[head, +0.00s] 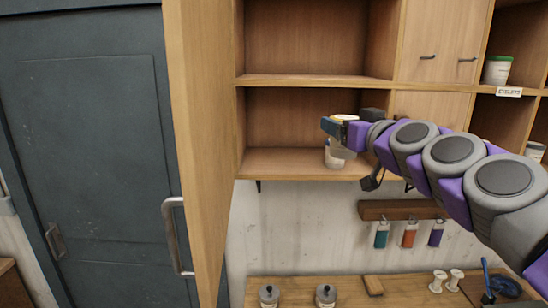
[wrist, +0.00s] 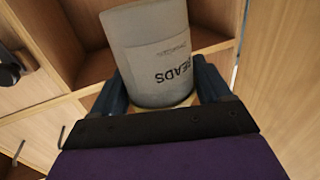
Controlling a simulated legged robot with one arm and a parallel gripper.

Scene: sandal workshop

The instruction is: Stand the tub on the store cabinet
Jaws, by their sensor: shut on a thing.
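The tub is a pale container labelled BEADS, and it fills the upper middle of the wrist view (wrist: 158,60). In the head view it shows (head: 338,156) below my gripper, partly hidden by it. My gripper (head: 334,128) is shut on the tub, with a blue finger on each side of it in the wrist view (wrist: 162,95). The tub looks roughly upright in the lower open compartment of the wooden wall cabinet (head: 290,82). Its base is close to the compartment floor (head: 275,160); I cannot tell whether they touch.
A wooden door (head: 200,130) stands open at the cabinet's left. The upper compartment (head: 300,35) looks empty. A green-lidded tub (head: 497,70) stands on a shelf labelled EYELETS at right. Small bottles (head: 409,236) hang below, above a workbench (head: 340,286) with several small items.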

